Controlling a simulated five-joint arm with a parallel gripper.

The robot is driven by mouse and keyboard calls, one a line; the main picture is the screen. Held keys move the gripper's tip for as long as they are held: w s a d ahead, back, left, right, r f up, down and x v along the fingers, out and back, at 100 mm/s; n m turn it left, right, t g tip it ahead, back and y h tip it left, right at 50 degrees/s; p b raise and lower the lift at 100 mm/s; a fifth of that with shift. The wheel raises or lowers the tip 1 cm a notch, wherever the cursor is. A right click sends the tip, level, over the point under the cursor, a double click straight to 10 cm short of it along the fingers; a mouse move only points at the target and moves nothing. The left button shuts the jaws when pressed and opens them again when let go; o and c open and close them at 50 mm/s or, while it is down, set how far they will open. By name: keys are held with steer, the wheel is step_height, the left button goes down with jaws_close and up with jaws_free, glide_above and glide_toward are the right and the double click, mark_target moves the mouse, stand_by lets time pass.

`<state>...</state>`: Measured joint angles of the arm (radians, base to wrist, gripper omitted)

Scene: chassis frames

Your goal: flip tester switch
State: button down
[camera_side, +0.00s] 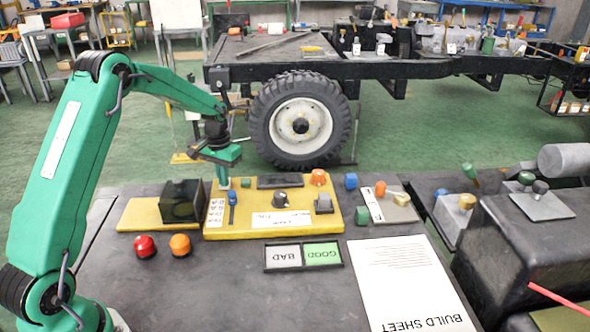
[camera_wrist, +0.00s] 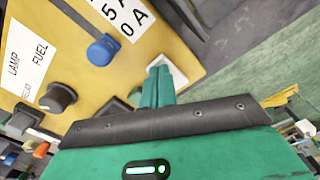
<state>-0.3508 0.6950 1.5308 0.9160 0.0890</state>
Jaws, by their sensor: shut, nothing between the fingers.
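The tester is a yellow panel (camera_side: 260,230) on the dark bench, with a blue-capped switch (camera_side: 232,198) near its left side. The blue switch cap also shows in the wrist view (camera_wrist: 103,48), beside a white label strip (camera_wrist: 122,18). My gripper (camera_side: 224,183) is shut and empty, pointing down at the panel's back left part, just behind the blue switch. In the wrist view, the green fingers (camera_wrist: 158,85) are together, apart from the blue cap, with a pale square piece (camera_wrist: 172,70) behind their tips. I cannot tell whether the tips touch the panel.
A dark box (camera_side: 182,202) stands left of the switch. A black knob (camera_side: 280,200) and an orange button (camera_side: 318,177) are on the panel. Red (camera_side: 145,246) and orange (camera_side: 180,244) buttons, a GOOD/BAD plate (camera_side: 303,267) and a build sheet (camera_side: 410,285) lie in front.

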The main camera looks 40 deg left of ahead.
steer(key=shift+f, duration=0.25)
stand_by(0.4)
steer(key=shift+r, duration=3.5)
steer(key=shift+r, duration=0.1)
